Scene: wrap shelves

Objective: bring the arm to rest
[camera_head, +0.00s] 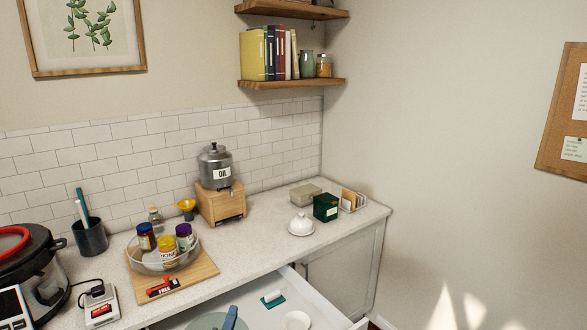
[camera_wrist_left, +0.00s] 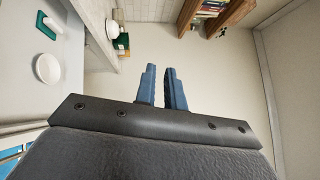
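My left gripper (camera_wrist_left: 161,75) shows in the left wrist view as two blue fingers with a narrow gap between them and nothing in the gap. It points toward the bare wall beside the counter. Most of the left arm is hidden there. My right gripper is in neither view.
The drawer holds a white bowl (camera_head: 297,320) and a teal item (camera_head: 273,300). Wall shelves (camera_head: 292,83) hang above.

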